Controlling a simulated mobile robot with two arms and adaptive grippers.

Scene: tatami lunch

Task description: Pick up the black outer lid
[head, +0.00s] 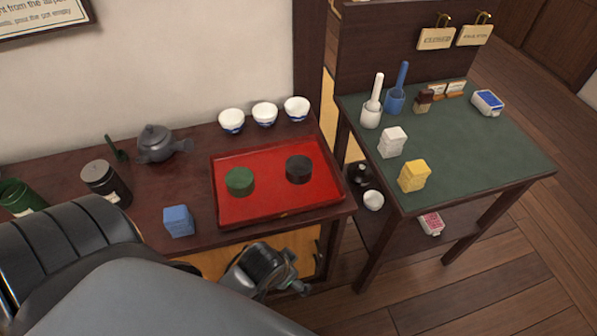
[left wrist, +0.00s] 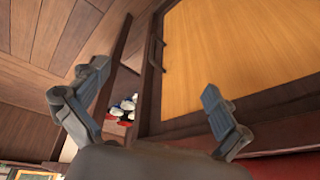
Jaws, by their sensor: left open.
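The black outer lid (head: 299,169) looks like a short dark cylinder resting on the right half of the red tray (head: 268,208). A similar green lid (head: 240,181) sits to its left on the same tray, apart from it. My left gripper (head: 272,268) is in front of the dark table, lower than the tray and away from the black lid. In the left wrist view my left gripper (left wrist: 155,105) has its two fingers spread wide with nothing between them. That view faces an orange wooden panel, and the black lid is not seen there. My right gripper is not in view.
A black canister (head: 106,184), a green canister (head: 20,197), a teapot (head: 157,144) and a blue block (head: 178,221) stand left of the tray. White cups (head: 264,114) line the back. A green-topped table (head: 470,145) with several items stands at the right.

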